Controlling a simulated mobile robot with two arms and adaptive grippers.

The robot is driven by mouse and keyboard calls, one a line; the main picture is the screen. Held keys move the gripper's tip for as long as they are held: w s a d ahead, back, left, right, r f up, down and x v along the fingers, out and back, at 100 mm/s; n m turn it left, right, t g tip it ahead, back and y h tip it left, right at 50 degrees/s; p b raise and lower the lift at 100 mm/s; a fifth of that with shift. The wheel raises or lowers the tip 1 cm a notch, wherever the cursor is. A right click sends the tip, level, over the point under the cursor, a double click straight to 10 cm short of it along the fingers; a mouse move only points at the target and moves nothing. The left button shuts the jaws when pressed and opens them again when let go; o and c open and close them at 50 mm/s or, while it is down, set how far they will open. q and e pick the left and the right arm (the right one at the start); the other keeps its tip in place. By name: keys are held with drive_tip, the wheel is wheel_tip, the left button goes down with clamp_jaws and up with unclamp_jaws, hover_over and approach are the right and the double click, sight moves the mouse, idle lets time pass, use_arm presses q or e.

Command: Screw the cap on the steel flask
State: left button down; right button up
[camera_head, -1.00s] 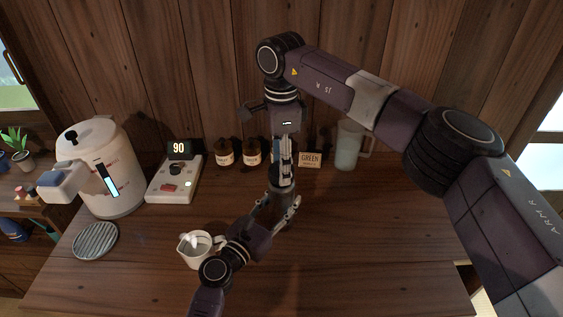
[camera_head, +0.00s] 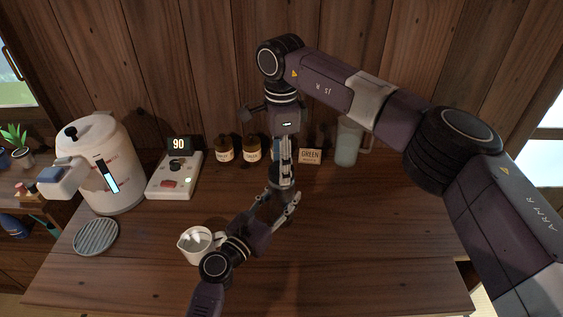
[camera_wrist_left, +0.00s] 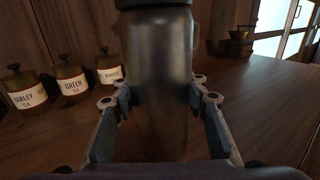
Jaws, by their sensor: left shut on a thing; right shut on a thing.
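The steel flask (camera_wrist_left: 160,85) is a dark grey cylinder standing upright in the left wrist view. My left gripper (camera_wrist_left: 158,100) is shut around its body, one finger on each side. In the head view the left gripper (camera_head: 281,196) reaches the flask (camera_head: 279,177) from the front. My right gripper (camera_head: 285,165) points down directly above the flask, shut at its top. The cap is mostly hidden between the right fingers. A dark band (camera_wrist_left: 152,3) shows at the flask's top in the left wrist view; whether it is cap or collar, I cannot tell.
A white pitcher (camera_head: 195,246) stands close left of my left wrist. A large white dispenser (camera_head: 112,165), a control box (camera_head: 174,180) reading 90 and a round slatted mat (camera_head: 96,236) are left. Brown jars (camera_head: 225,150) and a translucent jug (camera_head: 347,145) stand behind. The right table front is clear.

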drive_tip(key=m, duration=1.1)
drive_tip(key=shift+m, duration=0.3)
drive_tip(key=m, duration=0.6)
drive_tip(key=shift+m, duration=0.3)
drive_tip(key=m, duration=0.6)
drive_tip(key=shift+m, duration=0.3)
drive_tip(key=m, duration=0.9)
drive_tip(key=shift+w+m, duration=0.1)
drive_tip(key=shift+m, duration=0.3)
drive_tip(key=m, duration=0.8)
drive_tip(key=shift+a, duration=0.1)
drive_tip(key=m, duration=0.2)
drive_tip(key=shift+m, duration=0.4)
drive_tip(key=o, duration=0.9)
